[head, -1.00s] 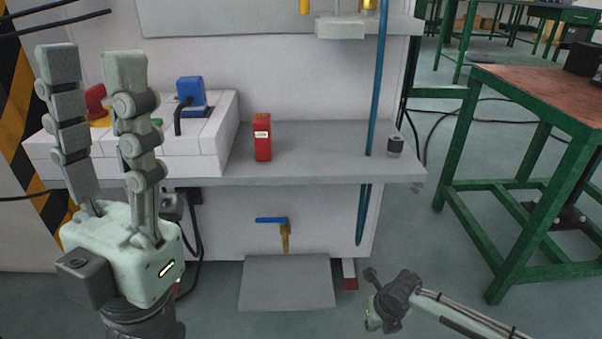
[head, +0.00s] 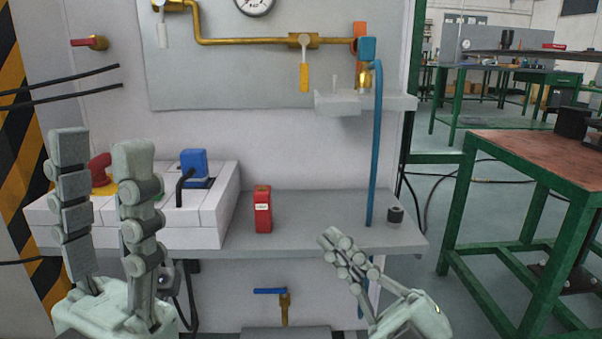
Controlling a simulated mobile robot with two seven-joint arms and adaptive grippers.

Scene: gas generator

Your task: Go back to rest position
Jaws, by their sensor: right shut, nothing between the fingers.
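My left gripper (head: 98,160) stands upright at the lower left, its two fingers apart with nothing between them. It is in front of the white block housing and hides part of it. My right gripper (head: 333,240) is at the lower middle right, pointing up and left. Its fingers are together and empty, in front of the shelf's front edge.
A grey shelf (head: 320,218) carries a red box (head: 263,209), a small dark cylinder (head: 395,215) and a white housing (head: 200,237) with a blue plug (head: 194,162). A blue hose (head: 374,150) hangs down. A green-framed table (head: 470,200) stands right.

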